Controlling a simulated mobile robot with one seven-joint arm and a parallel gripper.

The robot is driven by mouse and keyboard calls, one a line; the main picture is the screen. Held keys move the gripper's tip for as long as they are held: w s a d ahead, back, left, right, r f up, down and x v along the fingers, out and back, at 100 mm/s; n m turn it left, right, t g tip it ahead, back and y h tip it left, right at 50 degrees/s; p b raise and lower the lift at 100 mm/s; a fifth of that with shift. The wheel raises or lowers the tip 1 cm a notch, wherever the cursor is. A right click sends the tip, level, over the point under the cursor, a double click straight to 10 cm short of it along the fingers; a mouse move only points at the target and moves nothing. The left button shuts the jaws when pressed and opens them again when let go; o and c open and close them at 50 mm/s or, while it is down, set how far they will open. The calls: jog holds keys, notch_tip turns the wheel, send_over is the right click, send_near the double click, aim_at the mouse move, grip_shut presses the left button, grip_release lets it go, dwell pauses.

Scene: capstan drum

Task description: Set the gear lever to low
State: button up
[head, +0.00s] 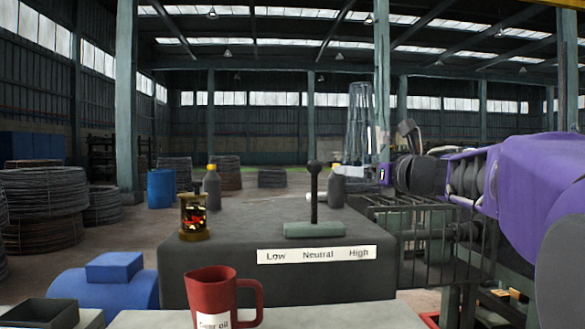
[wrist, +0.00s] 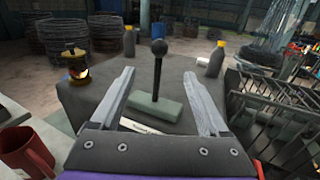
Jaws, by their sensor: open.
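The gear lever (head: 314,200) is a black rod with a round knob, standing upright from a grey-green base plate (head: 314,231) on a dark housing. A white label (head: 317,254) in front reads Low, Neutral, High from left to right. The lever stands above Neutral. In the wrist view, the lever (wrist: 157,68) shows between the fingers of my gripper (wrist: 160,74). My gripper is open and empty, with one finger on each side of the lever in the picture. I cannot tell whether the lever is between the fingers in depth.
A brass lantern (head: 195,217) stands at the housing's left. Two grey bottles with yellow caps (head: 212,187) (head: 337,187) stand toward the back. A red mug (head: 212,290) is in front. A metal cage railing (head: 425,230) is at the right. The housing top around the lever looks clear.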

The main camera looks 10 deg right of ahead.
aim_at(318, 166)
jog(key=p+x, duration=0.3)
jog(key=x, duration=1.4)
jog(key=shift+w+a, duration=0.1)
grip_shut()
dwell(0.8)
